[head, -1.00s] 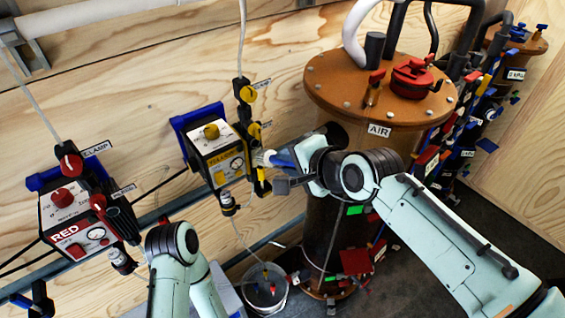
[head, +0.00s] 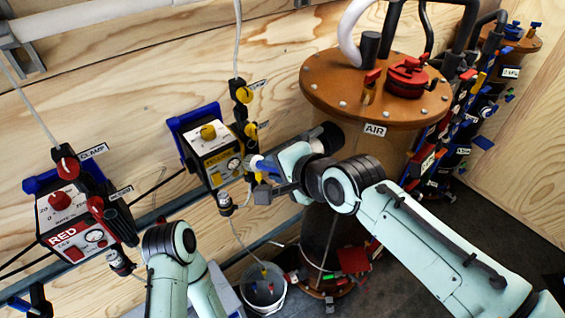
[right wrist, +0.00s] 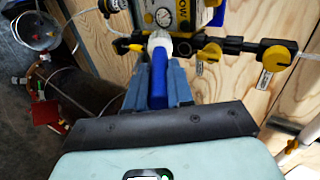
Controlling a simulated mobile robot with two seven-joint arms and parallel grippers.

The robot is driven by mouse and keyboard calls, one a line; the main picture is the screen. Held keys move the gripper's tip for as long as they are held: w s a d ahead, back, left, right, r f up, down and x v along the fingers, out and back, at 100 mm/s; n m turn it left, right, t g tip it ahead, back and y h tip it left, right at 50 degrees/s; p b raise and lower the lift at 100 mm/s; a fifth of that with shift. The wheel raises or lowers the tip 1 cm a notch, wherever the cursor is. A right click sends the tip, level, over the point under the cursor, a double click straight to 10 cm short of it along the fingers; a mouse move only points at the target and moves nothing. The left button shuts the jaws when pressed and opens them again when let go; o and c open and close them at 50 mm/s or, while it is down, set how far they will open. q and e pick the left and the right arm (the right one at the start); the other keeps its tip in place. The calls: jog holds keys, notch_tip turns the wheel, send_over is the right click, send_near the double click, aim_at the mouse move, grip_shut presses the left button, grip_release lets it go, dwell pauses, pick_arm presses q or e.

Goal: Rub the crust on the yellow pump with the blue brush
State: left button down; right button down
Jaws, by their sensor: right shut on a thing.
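The yellow pump (head: 212,154) is a box with a yellow knob and a gauge, mounted on the wood wall in the head view. Its lower part and gauge show at the top of the right wrist view (right wrist: 165,14). My right gripper (head: 264,178) is shut on the blue brush (right wrist: 158,82), to the right of the pump. The brush's pale bristle end points at the pump's yellow fittings. Whether it touches them I cannot tell. I cannot make out the crust. My left arm shows at the lower left of the head view, but its gripper does not.
The red pump (head: 72,218) is on the wall at the left. A brown tank (head: 375,90) labelled AIR stands close behind my right gripper. A bucket (head: 264,290) stands below. Yellow-handled valves (right wrist: 276,56) line a black pipe beside the brush.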

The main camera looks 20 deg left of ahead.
jog(key=shift+s+d+b, duration=0.35)
jog(key=shift+d+b, duration=0.1)
jog(key=shift+d, duration=0.1)
jog(key=shift+s+d+b, duration=0.5)
jog(key=shift+s+d, duration=0.25)
jog(key=shift+d, duration=0.2)
jog(key=shift+s+d+b, duration=0.5)
jog(key=shift+s+d, duration=0.25)
jog(key=shift+d, duration=0.25)
jog(key=shift+s+d+b, duration=0.55)
jog(key=shift+s+d, duration=0.4)
jog(key=shift+d, duration=0.15)
jog(key=shift+w, duration=0.1)
